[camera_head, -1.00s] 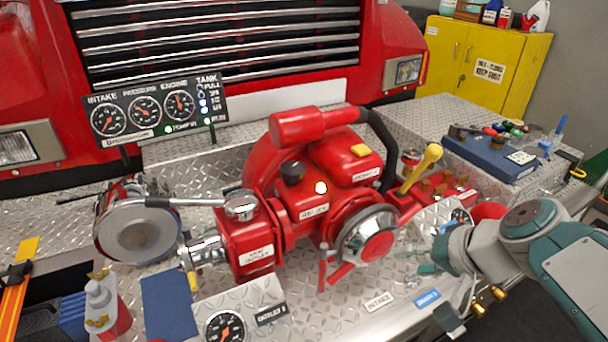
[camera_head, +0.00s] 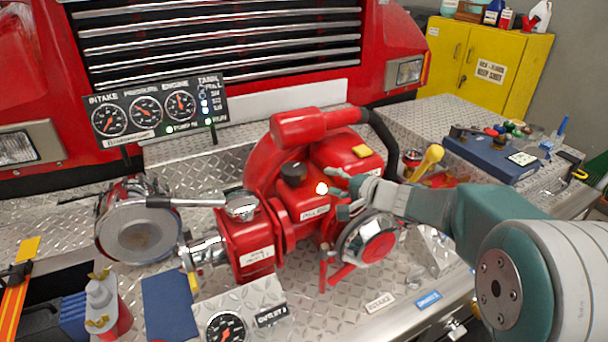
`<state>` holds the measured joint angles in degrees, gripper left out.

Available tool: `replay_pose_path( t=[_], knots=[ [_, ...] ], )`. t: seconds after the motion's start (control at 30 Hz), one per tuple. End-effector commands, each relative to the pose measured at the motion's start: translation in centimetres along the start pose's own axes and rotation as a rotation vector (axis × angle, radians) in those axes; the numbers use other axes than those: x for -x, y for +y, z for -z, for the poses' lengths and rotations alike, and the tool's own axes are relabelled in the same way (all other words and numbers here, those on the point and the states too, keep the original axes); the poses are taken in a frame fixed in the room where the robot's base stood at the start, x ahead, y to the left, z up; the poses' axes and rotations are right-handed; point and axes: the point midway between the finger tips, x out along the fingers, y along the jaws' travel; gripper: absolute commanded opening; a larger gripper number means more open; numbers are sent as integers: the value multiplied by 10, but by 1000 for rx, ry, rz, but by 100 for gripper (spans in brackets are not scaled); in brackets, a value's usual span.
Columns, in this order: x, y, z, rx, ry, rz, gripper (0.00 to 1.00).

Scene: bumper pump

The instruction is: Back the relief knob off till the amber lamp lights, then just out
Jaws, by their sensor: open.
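The red pump (camera_head: 322,125) stands on the diamond-plate bumper. A black round knob (camera_head: 293,172), which looks like the relief knob, sits upright on its top. Just right of and below the knob, a small round lamp (camera_head: 321,188) shows bright, whitish-yellow; I cannot tell its colour surely. My gripper (camera_head: 338,192) is open and empty, reaching in from the right. Its fingertips point left, close to the lamp and short of the knob. Its fingers hide part of the pump's right side and label.
A gauge panel (camera_head: 158,113) stands back left. A chrome-capped intake (camera_head: 137,232) is left of the pump. A red crank handle (camera_head: 342,273) and chrome wheel (camera_head: 368,240) sit below my gripper. A yellow lever (camera_head: 426,160) rises behind my arm. A blue case (camera_head: 489,158) lies right.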

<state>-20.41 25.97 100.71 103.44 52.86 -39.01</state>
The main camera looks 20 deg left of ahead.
Motion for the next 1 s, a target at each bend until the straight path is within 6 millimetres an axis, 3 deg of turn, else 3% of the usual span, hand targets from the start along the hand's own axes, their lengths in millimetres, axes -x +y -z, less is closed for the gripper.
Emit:
replay_pose_path(
  t=[0.4,0.6,0.87,0.9,1.0],
  knots=[
    [-75,1,-1,0,-3,-2,58],
    [-89,0,-1,1,-1,-2,58],
    [-89,0,-1,0,-1,-2,58],
    [-90,0,-1,0,-1,-2,40],
    [-90,0,-1,0,-1,-2,0]
  ],
)
